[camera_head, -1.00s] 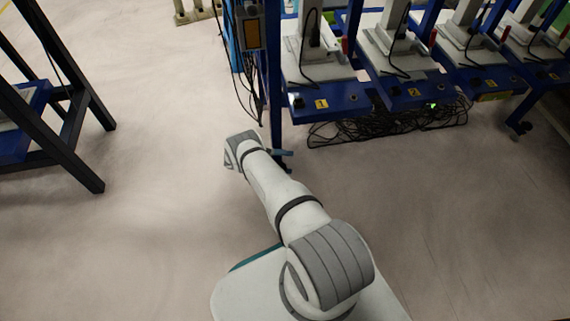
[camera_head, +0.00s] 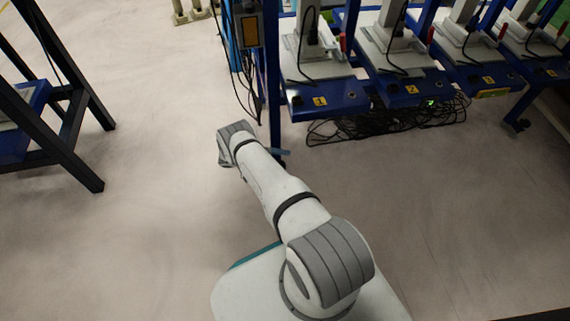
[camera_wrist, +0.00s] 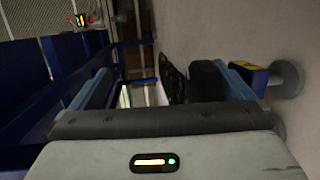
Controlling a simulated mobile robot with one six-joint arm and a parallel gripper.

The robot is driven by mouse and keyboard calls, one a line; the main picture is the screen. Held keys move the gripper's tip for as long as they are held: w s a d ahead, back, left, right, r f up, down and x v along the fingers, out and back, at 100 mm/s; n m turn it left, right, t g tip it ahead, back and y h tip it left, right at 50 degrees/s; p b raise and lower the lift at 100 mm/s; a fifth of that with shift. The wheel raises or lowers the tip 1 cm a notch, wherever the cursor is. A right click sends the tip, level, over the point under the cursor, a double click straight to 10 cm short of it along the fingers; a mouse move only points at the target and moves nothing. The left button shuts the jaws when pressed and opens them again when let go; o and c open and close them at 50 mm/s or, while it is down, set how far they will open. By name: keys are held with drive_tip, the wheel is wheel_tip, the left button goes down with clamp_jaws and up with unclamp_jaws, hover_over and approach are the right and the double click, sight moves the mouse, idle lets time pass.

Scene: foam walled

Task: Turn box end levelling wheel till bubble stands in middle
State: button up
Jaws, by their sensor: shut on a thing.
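The blue bench frame ends in a leg (camera_head: 271,95) that carries a control box (camera_head: 249,28) with an orange face. My gripper (camera_head: 281,153) is low beside the foot of this leg, mostly hidden behind my wrist. In the wrist view my gripper (camera_wrist: 160,88) shows its two fingers pointing away from me, with the scene lying sideways. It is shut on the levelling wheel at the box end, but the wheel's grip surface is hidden. I cannot make out the bubble in either view.
Black cables (camera_head: 390,120) lie in a heap under the benches. A dark trestle (camera_head: 70,120) with a blue shelf stands at left. Cables hang below the control box. The floor (camera_head: 160,230) between the trestle and my arm is clear.

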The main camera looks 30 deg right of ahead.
drive_tip(key=shift+w+b+v, duration=0.25)
drive_tip(key=shift+b+v, duration=1.4)
drive_tip(key=shift+v, duration=0.7)
drive_tip(key=shift+w+a+r, duration=0.1)
drive_tip(key=shift+r, duration=0.25)
drive_tip(key=shift+c, duration=0.2)
drive_tip(key=shift+w+a, duration=0.25)
drive_tip(key=shift+a, duration=0.25)
drive_tip(key=shift+c, duration=0.2)
drive_tip(key=shift+w+a, duration=0.1)
drive_tip(key=shift+a, duration=0.25)
drive_tip(key=c, duration=1.1)
drive_tip(key=shift+a+f, duration=0.1)
drive_tip(key=shift+f, duration=0.05)
drive_tip(key=shift+f, duration=0.1)
